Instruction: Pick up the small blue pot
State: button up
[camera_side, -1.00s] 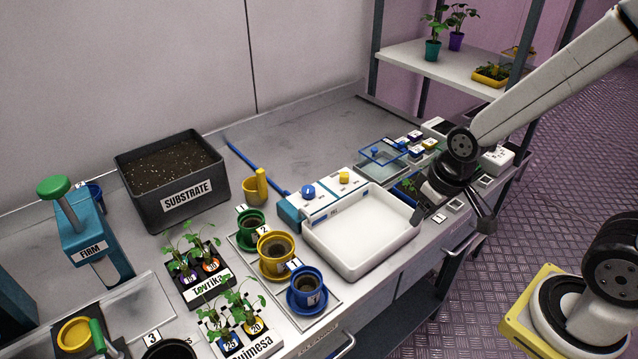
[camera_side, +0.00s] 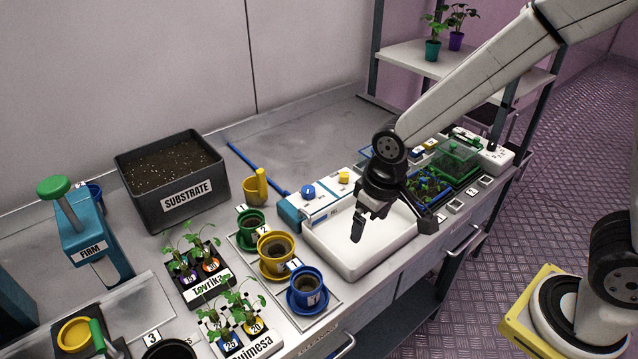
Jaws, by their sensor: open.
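The small blue pot (camera_side: 306,282) stands upright in a blue saucer (camera_side: 296,309), at the front of a grey tray with a yellow and a green pot. Dark soil shows inside it. My gripper (camera_side: 392,222) is open and empty, above the white basin (camera_side: 340,264), to the right of the blue pot and apart from it. One finger points down over the basin and the other reaches toward its right edge. A further blue item (camera_side: 95,192) is partly hidden behind the teal press.
The yellow pot (camera_side: 277,252) stands close behind the blue pot. A black substrate box (camera_side: 172,190) stands behind. Green seedling trays (camera_side: 428,187) lie right of the basin.

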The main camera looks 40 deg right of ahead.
jog(key=n+g, duration=0.1)
jog(key=n, duration=0.1)
send_near(308, 287)
jog(key=shift+s+a+f, duration=0.15)
jog(key=shift+s+a, duration=0.35)
jog(key=shift+a, duration=0.1)
jog(key=shift+f, duration=0.15)
jog(key=shift+f, duration=1.15)
jog(key=shift+f, duration=0.1)
jog(key=shift+w+d+f, duration=0.1)
jog(key=shift+f, duration=1.15)
jog(key=shift+w+f, duration=0.1)
jog(key=shift+f, duration=1.15)
jog(key=c, duration=1)
